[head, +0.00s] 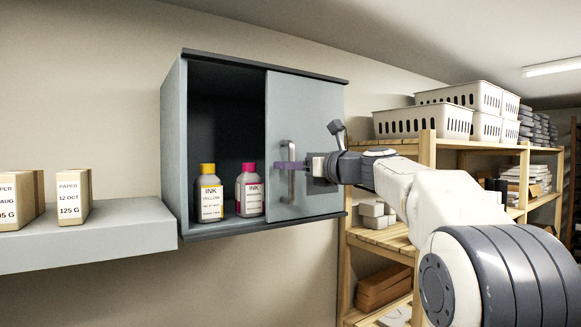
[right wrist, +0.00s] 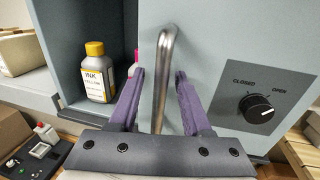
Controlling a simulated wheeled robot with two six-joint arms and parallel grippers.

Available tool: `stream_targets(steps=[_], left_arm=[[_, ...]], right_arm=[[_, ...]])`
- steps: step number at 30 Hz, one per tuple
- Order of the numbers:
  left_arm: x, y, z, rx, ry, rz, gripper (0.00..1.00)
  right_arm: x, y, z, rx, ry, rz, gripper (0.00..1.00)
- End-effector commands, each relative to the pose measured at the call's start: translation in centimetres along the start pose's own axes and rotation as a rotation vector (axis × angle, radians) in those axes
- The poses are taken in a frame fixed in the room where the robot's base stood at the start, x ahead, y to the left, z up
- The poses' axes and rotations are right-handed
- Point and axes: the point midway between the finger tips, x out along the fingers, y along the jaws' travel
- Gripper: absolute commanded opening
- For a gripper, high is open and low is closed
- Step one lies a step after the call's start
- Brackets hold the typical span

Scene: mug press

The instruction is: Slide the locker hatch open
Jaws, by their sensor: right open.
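The locker (head: 174,140) is a grey wall box with dark top and bottom rails. Its hatch (head: 305,112) is a grey panel covering the right half, and the left half stands open. A vertical metal handle (head: 290,172) is on the hatch. My right gripper (head: 284,165) is at the handle. In the right wrist view the purple fingers (right wrist: 157,98) are open, one on each side of the handle (right wrist: 163,75), with gaps showing. A dial (right wrist: 260,108) marked CLOSED and OPEN sits right of the handle. My left gripper is not in view.
A yellow-capped ink bottle (head: 210,195) and a magenta-capped one (head: 249,190) stand inside the open half. A grey shelf (head: 90,247) with paper boxes (head: 73,198) is at the left. A wooden rack (head: 428,150) with white baskets (head: 422,121) stands at the right.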

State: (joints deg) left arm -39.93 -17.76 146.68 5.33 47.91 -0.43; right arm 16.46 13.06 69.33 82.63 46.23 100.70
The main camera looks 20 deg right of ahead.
Motion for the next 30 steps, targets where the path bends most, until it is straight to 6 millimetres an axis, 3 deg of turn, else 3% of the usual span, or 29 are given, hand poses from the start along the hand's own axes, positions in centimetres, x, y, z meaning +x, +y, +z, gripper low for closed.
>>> stream_targets(steps=[15,21,30], left_arm=[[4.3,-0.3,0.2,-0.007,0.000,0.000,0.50],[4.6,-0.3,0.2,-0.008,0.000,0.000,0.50],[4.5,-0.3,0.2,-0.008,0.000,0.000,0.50]], right_arm=[[-8.9,-0.1,-0.3,-0.003,-0.001,-0.004,0.49],[-10.2,-0.1,-0.1,0.000,0.000,-0.002,0.49],[-10.2,0.0,-0.1,0.000,0.001,-0.001,0.49]])
